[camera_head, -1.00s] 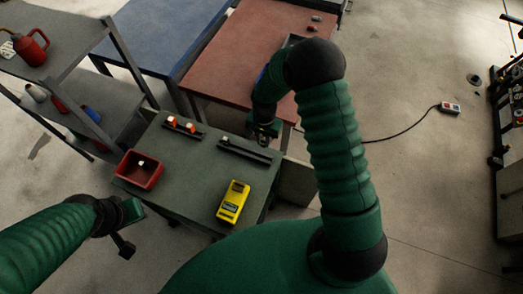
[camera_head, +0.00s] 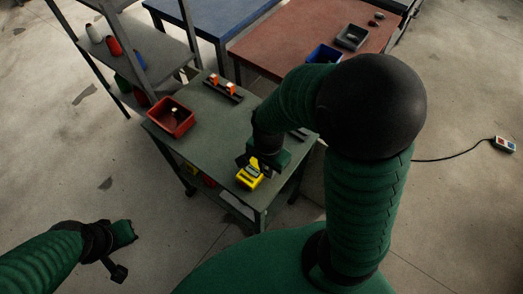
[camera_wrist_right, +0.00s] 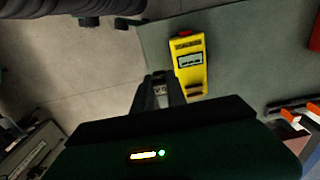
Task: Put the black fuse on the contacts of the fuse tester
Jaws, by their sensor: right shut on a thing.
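The yellow fuse tester (camera_head: 246,182) lies near the front edge of the green-grey worktable (camera_head: 205,135). In the right wrist view the tester (camera_wrist_right: 187,62) shows its grey display and a red part at its far end. My right gripper (camera_head: 262,168) is over the tester in the head view. In the wrist view its fingertips (camera_wrist_right: 158,78) are beside the tester's left edge, shut on a small dark thing, which I take as the black fuse; its outline is hard to make out. My left gripper (camera_head: 118,270) is off the table at lower left, its jaws unclear.
A red bin (camera_head: 160,118) with a small pale thing inside stands at the table's left. A black rack with orange pieces (camera_head: 231,88) is at the back. A second black rail (camera_head: 299,134) is mostly hidden by my right arm. Blue and red tables stand behind.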

